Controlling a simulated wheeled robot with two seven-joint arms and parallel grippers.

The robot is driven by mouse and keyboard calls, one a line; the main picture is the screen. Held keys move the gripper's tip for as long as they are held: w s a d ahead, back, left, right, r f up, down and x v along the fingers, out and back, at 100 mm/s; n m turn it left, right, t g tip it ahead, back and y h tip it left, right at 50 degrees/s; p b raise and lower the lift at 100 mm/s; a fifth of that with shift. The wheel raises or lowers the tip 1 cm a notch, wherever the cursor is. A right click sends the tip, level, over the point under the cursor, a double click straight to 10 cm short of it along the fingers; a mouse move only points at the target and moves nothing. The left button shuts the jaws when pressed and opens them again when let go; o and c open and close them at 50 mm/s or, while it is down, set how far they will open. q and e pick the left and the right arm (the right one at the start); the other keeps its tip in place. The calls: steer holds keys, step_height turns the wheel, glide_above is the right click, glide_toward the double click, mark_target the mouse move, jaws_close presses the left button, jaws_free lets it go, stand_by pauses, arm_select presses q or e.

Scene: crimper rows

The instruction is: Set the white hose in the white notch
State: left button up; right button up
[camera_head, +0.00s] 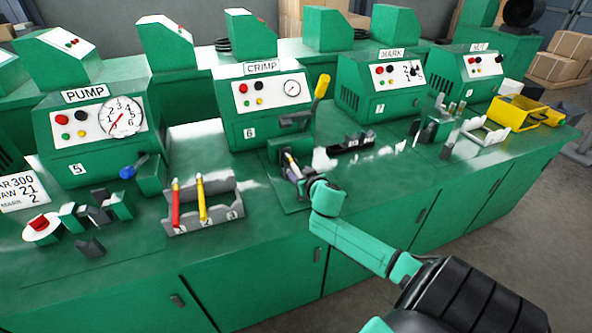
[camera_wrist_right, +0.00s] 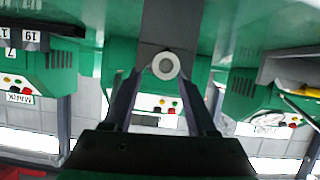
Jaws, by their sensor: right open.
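A pale hose (camera_head: 291,163) with a yellowish end leans at the mouth of the crimper (camera_head: 262,100). In the right wrist view a white ring (camera_wrist_right: 163,66), perhaps the hose's end, shows between the fingertips. My right gripper (camera_head: 298,178) is at the crimper's front, around or close to the hose. Its two fingers stand apart in the wrist view (camera_wrist_right: 160,85), and I cannot tell whether they touch the ring. A grey notched rack (camera_head: 205,219) stands left of the gripper, with a red hose (camera_head: 175,205) and a yellow hose (camera_head: 201,200) upright in it. Its right end looks empty. No white marking is clear.
The pump machine (camera_head: 95,125) with a blue-knobbed lever stands left and the mark machine (camera_head: 385,85) right. The crimper's yellow-handled lever (camera_head: 320,92) rises above my gripper. A black numbered block (camera_head: 350,143) lies to the right. Bare green bench lies in front of the rack.

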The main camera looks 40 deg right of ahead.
mark_target(296, 170)
steer(key=shift+x, duration=0.9)
steer(key=shift+w+d+f, duration=0.1)
steer(key=shift+w+f, duration=0.1)
steer(key=shift+w, duration=0.1)
steer(key=shift+s+r, duration=0.1)
steer(key=shift+s, duration=0.05)
steer(key=c, duration=0.4)
jaws_close()
